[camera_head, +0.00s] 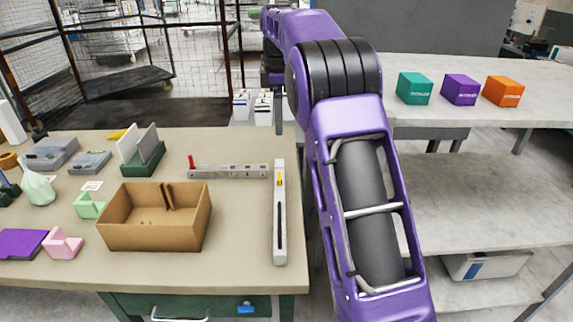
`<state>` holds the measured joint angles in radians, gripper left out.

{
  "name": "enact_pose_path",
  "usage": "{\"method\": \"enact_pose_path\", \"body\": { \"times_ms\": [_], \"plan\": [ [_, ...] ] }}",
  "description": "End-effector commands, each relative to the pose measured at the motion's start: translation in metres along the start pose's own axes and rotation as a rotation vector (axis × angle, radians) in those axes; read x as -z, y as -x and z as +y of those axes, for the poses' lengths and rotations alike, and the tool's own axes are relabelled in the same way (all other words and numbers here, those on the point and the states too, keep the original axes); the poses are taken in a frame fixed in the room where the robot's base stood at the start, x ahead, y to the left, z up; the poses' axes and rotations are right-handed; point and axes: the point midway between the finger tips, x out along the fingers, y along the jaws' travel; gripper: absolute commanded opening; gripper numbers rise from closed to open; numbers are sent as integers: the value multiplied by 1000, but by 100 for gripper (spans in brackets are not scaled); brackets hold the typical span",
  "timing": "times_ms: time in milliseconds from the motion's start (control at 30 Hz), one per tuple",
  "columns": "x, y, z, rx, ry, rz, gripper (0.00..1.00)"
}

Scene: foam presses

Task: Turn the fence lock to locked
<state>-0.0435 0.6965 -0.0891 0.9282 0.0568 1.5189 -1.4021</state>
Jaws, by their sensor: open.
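A grey metal rail (235,172) lies crosswise on the workbench, with a small upright red lever (191,161) at its left end. A long white rail (280,235) with a dark slot and a yellow piece (280,179) near its far end lies to its right. I cannot tell for certain which of these is the fence lock, nor read a locked or unlocked mark. My purple arm reaches away past the bench's right edge. My gripper (272,78) is small and dark at its far end, beyond the bench, open and apart from both rails; its fingers are hard to make out.
An open cardboard box (155,235) stands left of the white rail. Behind it are a green holder (142,168) with upright plates and grey cases (50,153). Teal (414,88), purple (460,89) and orange (503,91) boxes stand on the right table. A wire cage (110,45) is behind.

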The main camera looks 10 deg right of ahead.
Motion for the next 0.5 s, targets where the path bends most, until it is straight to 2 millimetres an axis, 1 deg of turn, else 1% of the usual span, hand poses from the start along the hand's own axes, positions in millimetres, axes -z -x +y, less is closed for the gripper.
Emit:
{"method": "enact_pose_path", "body": {
  "times_ms": [167,500],
  "plan": [
    [0,-23,0,3,3,-2,85],
    [0,-96,-1,4,2,-1,85]
  ]
}}
